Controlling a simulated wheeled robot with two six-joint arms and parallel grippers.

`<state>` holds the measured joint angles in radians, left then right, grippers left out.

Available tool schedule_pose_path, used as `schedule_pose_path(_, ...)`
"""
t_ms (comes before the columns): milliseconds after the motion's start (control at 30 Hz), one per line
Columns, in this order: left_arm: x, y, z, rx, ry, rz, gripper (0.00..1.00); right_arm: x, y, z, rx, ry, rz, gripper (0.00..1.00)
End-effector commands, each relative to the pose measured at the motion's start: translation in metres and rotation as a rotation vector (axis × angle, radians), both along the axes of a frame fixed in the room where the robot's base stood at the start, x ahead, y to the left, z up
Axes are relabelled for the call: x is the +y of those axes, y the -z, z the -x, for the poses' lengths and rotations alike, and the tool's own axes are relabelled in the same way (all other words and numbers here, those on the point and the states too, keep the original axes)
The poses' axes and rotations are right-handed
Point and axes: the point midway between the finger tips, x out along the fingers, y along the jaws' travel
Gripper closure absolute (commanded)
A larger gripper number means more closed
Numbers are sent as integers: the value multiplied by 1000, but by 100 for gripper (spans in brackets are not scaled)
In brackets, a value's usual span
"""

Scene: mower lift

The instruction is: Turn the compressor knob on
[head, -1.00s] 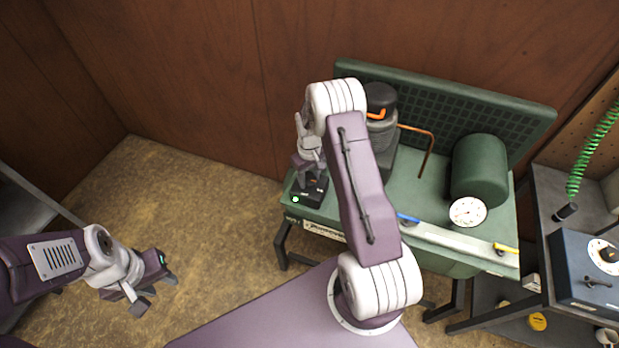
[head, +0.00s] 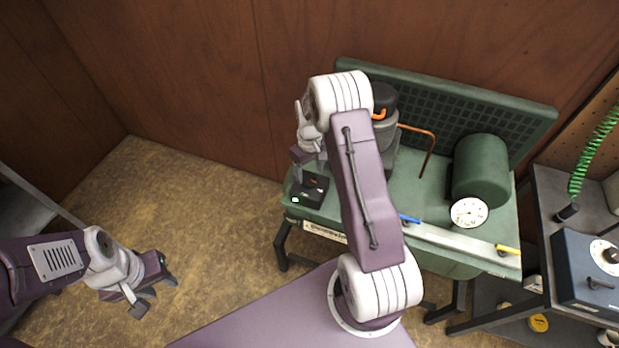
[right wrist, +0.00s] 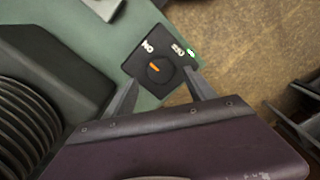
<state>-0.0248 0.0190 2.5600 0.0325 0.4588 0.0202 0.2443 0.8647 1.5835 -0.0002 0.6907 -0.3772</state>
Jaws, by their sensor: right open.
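The compressor knob (right wrist: 159,71) is a round black dial with an orange mark, on a black switch box (head: 311,190) at the front left corner of the green compressor bench. A small green light (right wrist: 192,53) is at the box's corner. My right gripper (right wrist: 164,82) is open, one finger on each side of the box near the knob; contact cannot be told. In the head view my right gripper (head: 308,172) is over the box. My left gripper (head: 152,292) is out over the floor at left, its jaw state unclear.
The compressor motor (head: 382,100), an orange-brown pipe (head: 430,145), a green tank (head: 480,172) and a white gauge (head: 468,212) stand on the bench. Blue (head: 409,219) and yellow (head: 507,249) levers lie along its front. A cart with a blue box (head: 590,275) is at right.

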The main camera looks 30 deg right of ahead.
Motion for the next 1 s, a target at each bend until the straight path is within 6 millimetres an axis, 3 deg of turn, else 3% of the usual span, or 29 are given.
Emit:
schedule_pose_path(100,0,8,0,0,0,0,64,0,-26,-1,-5,0,1,35)
schedule_pose_path(300,0,10,0,0,0,0,64,0,-53,0,-2,-1,1,35)
schedule_pose_path(867,0,10,0,0,0,0,64,5,-58,-2,-5,-12,1,35)
schedule_pose_path(1000,0,10,0,0,0,0,64,30,-101,-10,-82,-74,16,35)
